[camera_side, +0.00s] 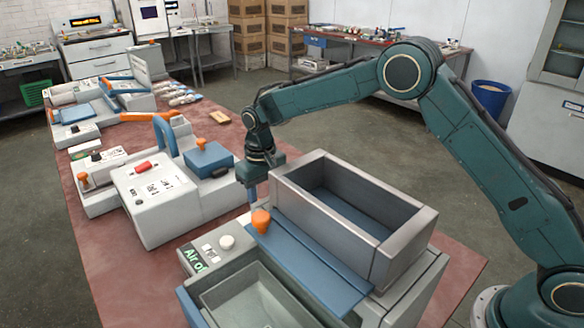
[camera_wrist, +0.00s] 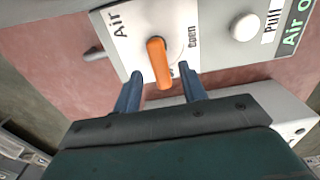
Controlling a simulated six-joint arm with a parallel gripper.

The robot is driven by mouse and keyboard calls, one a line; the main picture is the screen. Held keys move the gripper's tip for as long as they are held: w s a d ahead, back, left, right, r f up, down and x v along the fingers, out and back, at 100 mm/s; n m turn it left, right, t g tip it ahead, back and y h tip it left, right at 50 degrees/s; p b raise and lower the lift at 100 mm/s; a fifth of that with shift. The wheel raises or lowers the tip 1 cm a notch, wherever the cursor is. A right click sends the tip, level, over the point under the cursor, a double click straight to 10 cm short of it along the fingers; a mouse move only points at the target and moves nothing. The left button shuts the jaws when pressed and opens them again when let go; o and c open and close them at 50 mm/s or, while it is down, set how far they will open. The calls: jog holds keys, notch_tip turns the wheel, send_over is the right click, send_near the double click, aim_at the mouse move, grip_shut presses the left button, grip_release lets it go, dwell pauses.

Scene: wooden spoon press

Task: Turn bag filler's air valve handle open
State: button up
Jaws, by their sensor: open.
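The orange air valve handle (camera_wrist: 157,58) sits on the bag filler's white panel (camera_wrist: 125,47) in the wrist view, between the printed words "Air" and "Open". Its free end points down in the picture, towards my gripper. It also shows in the side view as an orange knob (camera_side: 261,220) on the bag filler. My gripper (camera_wrist: 161,75) is open, one blue finger on each side of the handle's free end, with visible gaps at both sides. In the side view my gripper (camera_side: 252,194) is just behind the handle; its fingertips are partly hidden there.
A white round knob (camera_wrist: 244,27) and a green "Air o…" label (camera_wrist: 296,25) are right of the handle. The bag filler's grey hopper (camera_side: 405,246) rises close beside my gripper. A white machine with a blue box (camera_side: 208,158) stands to the left on the red table.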

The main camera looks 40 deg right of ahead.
jog(key=shift+f, duration=0.95)
jog(key=shift+c, duration=0.4)
grip_shut()
